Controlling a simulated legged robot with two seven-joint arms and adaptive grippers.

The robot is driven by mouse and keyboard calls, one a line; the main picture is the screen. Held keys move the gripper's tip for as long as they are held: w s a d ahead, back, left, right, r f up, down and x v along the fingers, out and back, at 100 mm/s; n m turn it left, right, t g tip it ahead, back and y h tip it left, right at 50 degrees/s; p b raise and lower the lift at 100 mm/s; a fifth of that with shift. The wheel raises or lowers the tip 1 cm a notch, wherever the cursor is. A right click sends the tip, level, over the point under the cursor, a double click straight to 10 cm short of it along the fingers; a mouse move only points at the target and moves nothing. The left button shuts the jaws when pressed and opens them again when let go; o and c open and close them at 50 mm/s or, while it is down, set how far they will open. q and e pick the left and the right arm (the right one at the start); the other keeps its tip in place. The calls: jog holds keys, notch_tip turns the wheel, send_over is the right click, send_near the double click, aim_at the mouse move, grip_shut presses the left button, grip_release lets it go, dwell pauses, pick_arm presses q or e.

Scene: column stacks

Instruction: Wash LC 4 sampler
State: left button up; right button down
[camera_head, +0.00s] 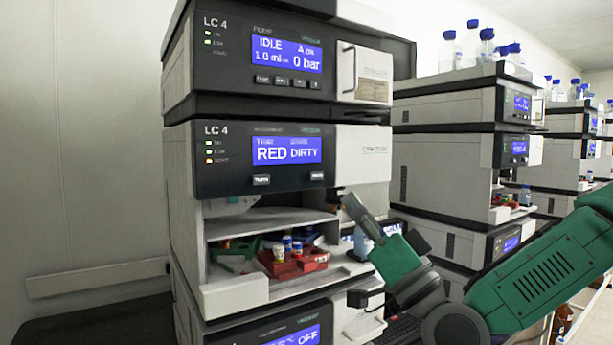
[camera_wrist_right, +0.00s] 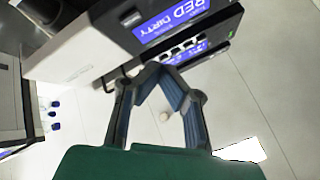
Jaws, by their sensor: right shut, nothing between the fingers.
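The LC 4 sampler (camera_head: 349,153) is the second module of the near stack; its blue display (camera_head: 286,150) reads RED DIRTY. Two small buttons, left (camera_head: 261,180) and right (camera_head: 317,176), sit below the display. Its open bay holds a red tray (camera_head: 295,265) with several vials and a green tray behind it. My right gripper (camera_head: 350,200) is shut and empty, with its tips in front of the bay's right side, below the white panel. In the right wrist view, the fingers (camera_wrist_right: 156,68) meet near the front of the stack. My left gripper is out of view.
The LC 4 pump (camera_head: 286,53) above shows IDLE and 0 bar. A lower module (camera_head: 290,335) shows OFF. More stacks (camera_head: 470,155) with blue-capped bottles (camera_head: 470,45) stand to the right.

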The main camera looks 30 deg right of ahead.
aim_at(317, 176)
jog(key=r, duration=0.1)
jog(key=r+t, duration=0.1)
jog(key=s+d+r+m+h, duration=0.1)
jog(key=shift+d+t, duration=0.1)
jog(key=shift+t, duration=0.2)
jog(key=shift+w+a+b, duration=0.2)
jog(key=shift+w+b, duration=0.1)
jog(key=shift+w, duration=1.95)
jog(key=shift+w+a+b, duration=0.2)
jog(key=shift+w+b, duration=0.1)
jog(key=shift+w, duration=1.9)
jog(key=shift+w, duration=0.1)
jog(key=shift+w+a+r, duration=0.1)
jog(key=shift+w, duration=0.1)
